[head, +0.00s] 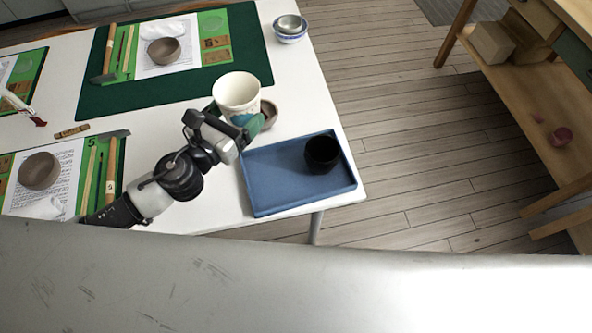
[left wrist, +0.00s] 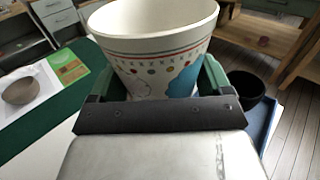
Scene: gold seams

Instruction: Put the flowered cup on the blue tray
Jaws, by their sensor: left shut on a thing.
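The flowered cup (head: 236,92) is white with a painted pattern. In the left wrist view the cup (left wrist: 155,45) shows a band of small coloured dots and a blue patch. My left gripper (head: 238,122) is shut on the cup, with a green finger on each side of it. The cup looks upright, behind and left of the blue tray (head: 275,182); its exact height above the table is hard to tell. A black cup (head: 322,154) stands on the right part of the tray. The tray's edge also shows in the left wrist view (left wrist: 268,122). My right gripper is not in view.
A brown dish (head: 269,113) sits beside the held cup. Stacked bowls (head: 290,28) stand at the table's back edge. A dark green mat (head: 257,62) holds a green board with a brown bowl (head: 164,51). The tray's left half is bare.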

